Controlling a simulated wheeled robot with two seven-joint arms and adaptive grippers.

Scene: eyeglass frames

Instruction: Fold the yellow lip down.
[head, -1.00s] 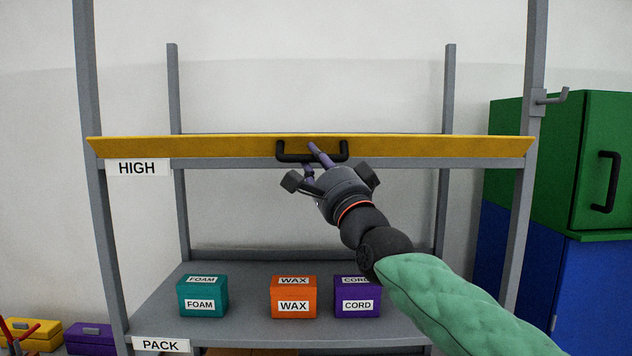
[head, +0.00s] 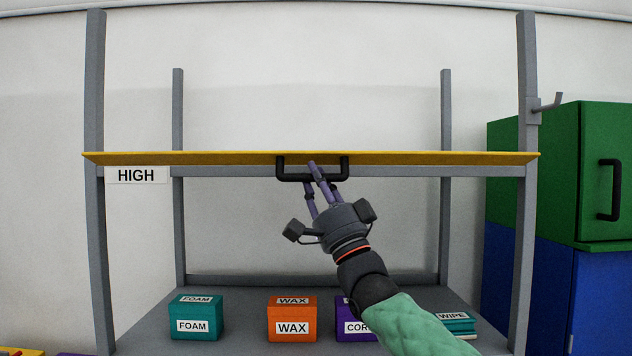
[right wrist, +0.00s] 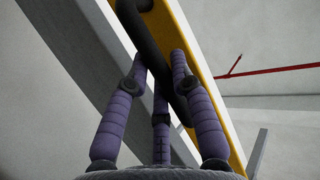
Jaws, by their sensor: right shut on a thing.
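The yellow lip (head: 220,158) runs along the front of the high shelf. In the head view it is a thin band, nearly edge-on, its ends reaching past the front posts, so it appears to stick out towards me. Its black handle (head: 282,170) hangs at the middle. My right gripper (head: 318,178) comes from below, its purple fingers shut on the handle's bar. In the right wrist view the fingers (right wrist: 162,75) close around the black handle (right wrist: 148,40) beside the yellow lip (right wrist: 190,45). The exact finger contact is partly hidden. My left gripper is not in view.
The lower shelf (head: 245,322) holds a teal FOAM box (head: 196,310), an orange WAX box (head: 292,310), a purple CORD box (head: 352,328) partly behind my arm, and teal WIPE items (head: 455,318). Grey posts (head: 527,200) frame both sides. A green cabinet (head: 560,170) stands right.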

